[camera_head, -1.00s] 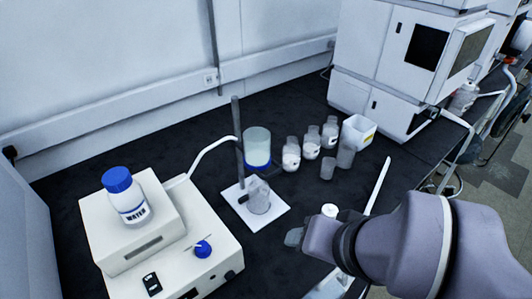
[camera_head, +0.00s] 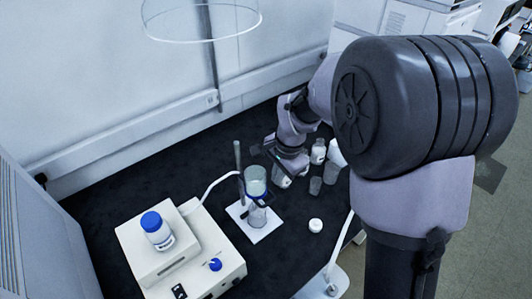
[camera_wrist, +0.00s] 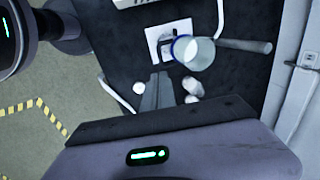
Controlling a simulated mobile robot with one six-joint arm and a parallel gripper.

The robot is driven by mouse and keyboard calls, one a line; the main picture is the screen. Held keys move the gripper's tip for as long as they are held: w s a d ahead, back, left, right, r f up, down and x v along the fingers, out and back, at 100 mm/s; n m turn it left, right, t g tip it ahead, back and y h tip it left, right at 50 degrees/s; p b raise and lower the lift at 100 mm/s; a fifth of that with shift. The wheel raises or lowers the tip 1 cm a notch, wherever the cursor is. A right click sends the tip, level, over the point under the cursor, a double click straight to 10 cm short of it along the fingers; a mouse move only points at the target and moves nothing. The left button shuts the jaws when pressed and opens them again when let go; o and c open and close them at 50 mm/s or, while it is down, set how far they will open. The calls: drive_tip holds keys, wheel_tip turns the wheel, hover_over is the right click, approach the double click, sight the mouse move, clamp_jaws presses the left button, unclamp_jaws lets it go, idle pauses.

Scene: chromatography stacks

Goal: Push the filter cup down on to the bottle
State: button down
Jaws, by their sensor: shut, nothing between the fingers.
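The filter cup (camera_head: 255,178) is a clear cylinder with a blue ring at its lower end. It sits upright above the clear bottle (camera_head: 256,214), which stands on the white base of the rod stand. I cannot tell whether cup and bottle touch. The wrist view looks down into the cup (camera_wrist: 200,55), with its blue ring (camera_wrist: 180,48) showing. My gripper (camera_wrist: 157,74) is shut and empty, its tips beside the cup and apart from it in that picture. In the head view my arm's end is just right of and behind the cup; the fingertips are hard to make out.
The stand's rod (camera_head: 238,160) rises left of the cup. A white pump unit with a blue-capped water bottle (camera_head: 158,230) stands at the left. Several small bottles and beakers (camera_head: 317,152) crowd the right. A round white cap (camera_head: 315,225) lies in front.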

sight(269, 203)
drive_tip(key=shift+f, duration=0.2)
drive_tip(key=f+b, duration=0.1)
drive_tip(key=f, duration=0.3)
drive_tip(key=w+a+f+b, duration=0.1)
drive_tip(key=f, duration=0.4)
drive_tip(key=w+f+b, duration=0.1)
drive_tip(key=f, duration=0.3)
drive_tip(key=shift+w+a+f, duration=0.15)
drive_tip(key=shift+a+f, duration=0.15)
drive_tip(key=shift+f, duration=0.05)
drive_tip(key=f+b, duration=0.4)
drive_tip(key=f, duration=0.1)
drive_tip(key=shift+s+f, duration=0.1)
drive_tip(key=shift+s, duration=0.1)
